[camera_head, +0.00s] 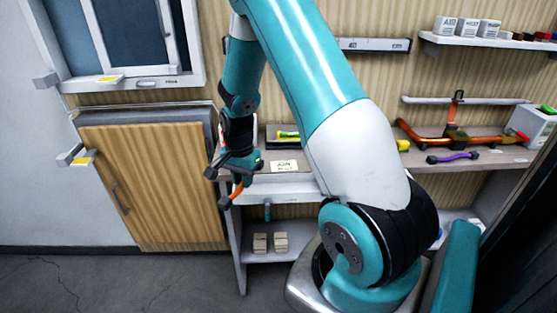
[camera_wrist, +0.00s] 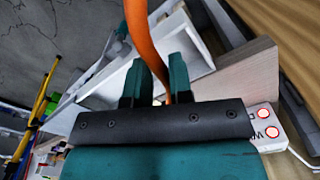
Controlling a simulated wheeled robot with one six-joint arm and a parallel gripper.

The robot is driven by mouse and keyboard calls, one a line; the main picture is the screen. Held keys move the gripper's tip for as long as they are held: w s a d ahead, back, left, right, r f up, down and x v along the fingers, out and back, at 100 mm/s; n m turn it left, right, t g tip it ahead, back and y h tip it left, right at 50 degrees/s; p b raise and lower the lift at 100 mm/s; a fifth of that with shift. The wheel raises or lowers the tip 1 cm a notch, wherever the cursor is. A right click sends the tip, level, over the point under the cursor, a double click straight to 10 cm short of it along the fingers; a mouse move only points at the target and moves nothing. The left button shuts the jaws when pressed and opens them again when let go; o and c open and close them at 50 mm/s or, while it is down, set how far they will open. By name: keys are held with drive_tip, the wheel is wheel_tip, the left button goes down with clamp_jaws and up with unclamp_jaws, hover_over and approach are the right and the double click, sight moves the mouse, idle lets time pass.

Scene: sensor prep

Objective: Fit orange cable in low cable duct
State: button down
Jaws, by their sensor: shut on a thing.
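My gripper (camera_head: 240,172) hangs in front of the left end of the workbench in the head view. It is shut on the orange cable (camera_head: 236,190), which hangs below it with a dark end (camera_head: 225,203). In the wrist view, the cable (camera_wrist: 140,30) runs between the two teal fingers of my gripper (camera_wrist: 156,68) and passes out of the top of the picture. A small white piece with a yellow label (camera_head: 70,156) juts from the wall beside the wooden door; I cannot tell whether it is the low cable duct.
Small blocks (camera_head: 281,241) lie on the shelf below. A wooden door (camera_head: 150,190) stands at left. The floor (camera_head: 90,285) in front is clear.

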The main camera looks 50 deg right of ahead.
drive_tip(key=s+d+r+m, duration=0.2)
drive_tip(key=s+d+m, duration=0.3)
drive_tip(key=d+m, duration=0.5)
drive_tip(key=m+b, duration=0.2)
drive_tip(key=b, duration=0.2)
hover_over(280, 186)
drive_tip(key=s+a, duration=0.2)
wheel_tip(280, 186, down, 5)
drive_tip(key=shift+w+a+r, duration=0.1)
drive_tip(key=shift+w, duration=0.05)
drive_tip(key=shift+f+b, duration=0.75)
drive_tip(key=shift+f, duration=0.75)
drive_tip(key=shift+f, duration=0.55)
drive_tip(key=c, duration=0.7)
unclamp_jaws()
drive_tip(key=shift+o, duration=0.2)
